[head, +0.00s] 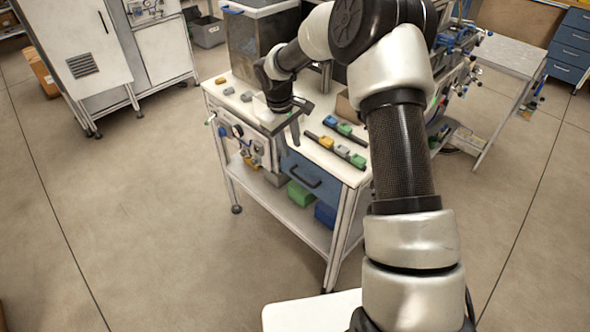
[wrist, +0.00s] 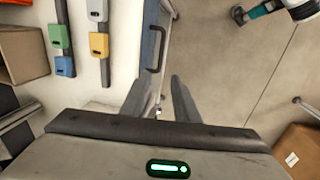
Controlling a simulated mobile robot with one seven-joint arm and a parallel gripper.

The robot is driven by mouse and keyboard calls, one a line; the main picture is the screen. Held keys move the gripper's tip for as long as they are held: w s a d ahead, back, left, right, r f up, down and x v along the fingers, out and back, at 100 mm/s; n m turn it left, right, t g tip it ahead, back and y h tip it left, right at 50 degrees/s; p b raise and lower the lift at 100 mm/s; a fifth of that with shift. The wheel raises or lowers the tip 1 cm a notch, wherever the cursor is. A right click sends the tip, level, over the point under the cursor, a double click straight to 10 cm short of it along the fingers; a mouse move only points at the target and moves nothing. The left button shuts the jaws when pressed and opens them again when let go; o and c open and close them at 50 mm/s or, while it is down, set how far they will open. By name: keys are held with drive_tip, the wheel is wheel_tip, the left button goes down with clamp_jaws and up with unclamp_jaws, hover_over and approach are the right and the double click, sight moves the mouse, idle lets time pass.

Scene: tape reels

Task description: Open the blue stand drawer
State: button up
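The blue stand drawer (head: 328,188) sits under the white top of a wheeled stand (head: 313,153) in the head view, its front flush with the frame, so it looks closed. Its dark bar handle (head: 305,177) is on the front. In the wrist view the drawer front (wrist: 149,38) is a narrow blue strip seen from above, and the handle (wrist: 158,50) sticks out to its right. My gripper (head: 298,122) is above the stand's front edge, pointing down. In the wrist view my gripper (wrist: 160,85) has its fingers apart, with nothing between them, below the handle in the picture.
Yellow, green and blue clips (head: 340,147) lie on dark strips on the stand top. A control panel (head: 241,142) is left of the drawer. Green (head: 301,194) and blue (head: 325,215) bins stand on the lower shelf. The floor in front is clear.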

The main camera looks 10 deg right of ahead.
sight(297, 175)
drive_tip(key=f, duration=0.4)
drive_tip(key=w+d+f, duration=0.1)
drive_tip(key=f, duration=0.4)
drive_tip(key=d+f, duration=0.1)
drive_tip(key=f, duration=0.3)
drive_tip(key=shift+w+f+p, duration=0.2)
drive_tip(key=shift+w+p, duration=0.1)
drive_tip(key=shift+p, duration=0.05)
drive_tip(key=shift+c, duration=0.3)
clamp_jaws()
